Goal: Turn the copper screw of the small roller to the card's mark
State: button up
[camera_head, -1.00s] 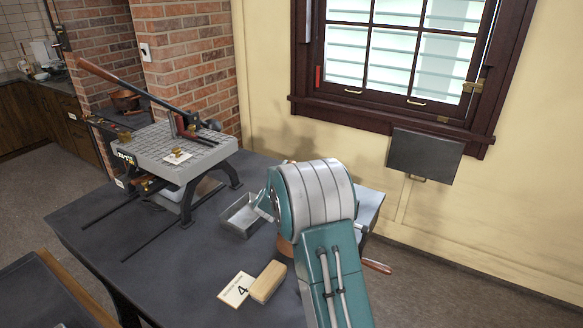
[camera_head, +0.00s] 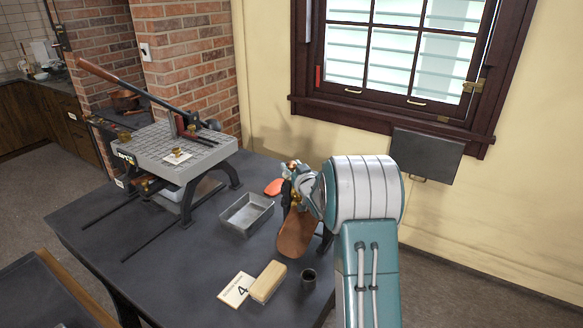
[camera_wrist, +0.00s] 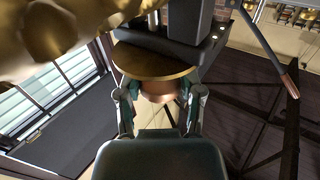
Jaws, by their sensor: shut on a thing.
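In the wrist view the fingers of my gripper (camera_wrist: 160,104) close on the copper screw (camera_wrist: 158,97), one finger on each side. The screw is a short copper cylinder below a broad brass disc (camera_wrist: 150,62). The head view shows my gripper at the table's right side, beside small brass parts; my arm hides most of the roller there. The card (camera_head: 237,289) lies flat near the table's front, with a large 4 and small print I cannot read. I cannot make out a mark on the screw.
A wooden block (camera_head: 268,281) lies beside the card, with a dark cup (camera_head: 308,280) to its right. An empty metal tray (camera_head: 246,214) lies behind them. A grey plated machine (camera_head: 178,150) with a long lever stands at the left. A wooden-handled bar (camera_wrist: 288,82) shows in the wrist view.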

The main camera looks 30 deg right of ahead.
jog(key=shift+n+y, duration=0.6)
jog(key=shift+y, duration=0.7)
jog(key=o, duration=1.1)
jog(key=shift+o, duration=0.2)
jog(key=shift+s, duration=0.1)
jog(key=s, duration=1.1)
jog(key=shift+s+d, duration=0.35)
jog(key=shift+o, duration=0.2)
